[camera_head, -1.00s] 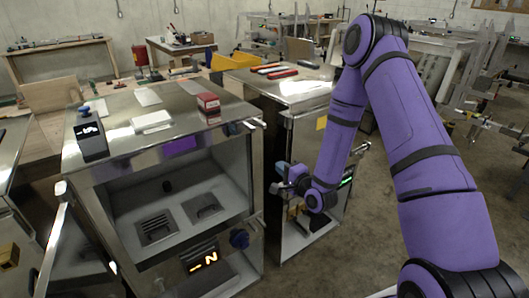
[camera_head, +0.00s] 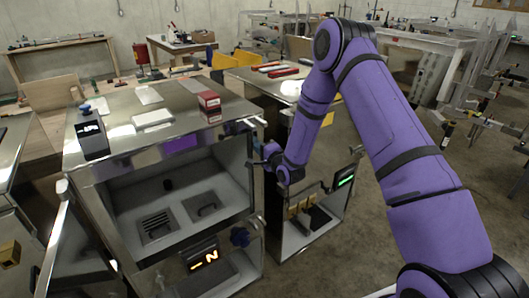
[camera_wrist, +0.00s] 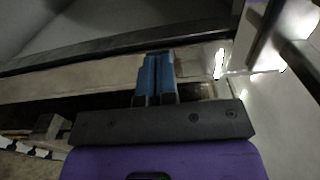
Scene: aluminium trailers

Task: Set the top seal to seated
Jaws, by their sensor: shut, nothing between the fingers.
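My gripper (camera_head: 268,157) is at the front right edge of the left steel cabinet (camera_head: 254,185), beside its open compartment. In the wrist view its two blue fingers (camera_wrist: 155,72) are together and empty, in front of a pale metal edge (camera_wrist: 95,86). I cannot tell for certain which part is the top seal. A bar-like metal fitting (camera_head: 242,126) sits at the cabinet's top right front corner, a little above and left of my gripper. Its details are too small to read, and it is apart from the fingers.
A red box (camera_head: 209,101) and a dark block (camera_head: 91,138) stand on top. A second cabinet with a green-lit panel (camera_head: 345,182) is to the right.

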